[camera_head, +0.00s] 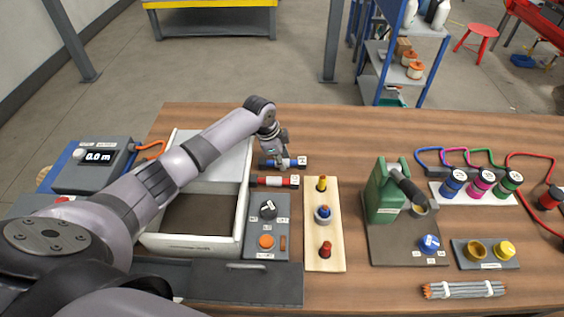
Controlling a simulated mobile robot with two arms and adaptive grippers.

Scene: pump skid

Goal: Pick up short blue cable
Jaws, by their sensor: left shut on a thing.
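The short blue cable (292,162) is a small blue piece with a pale label at its right end. It is at the wooden table, just right of the grey-white box. My left gripper (278,160) reaches down over it from above and is shut on it, near its left part. I cannot tell whether the cable touches the table. A similar red cable (270,181) with a pale label lies just in front of it. My right gripper is not in view.
The open box (243,215) stands under my left arm. A grey control panel (266,252) and a board with pegs (324,255) are in front. A green device (385,200) stands to the right. The table (335,135) is clear behind the gripper.

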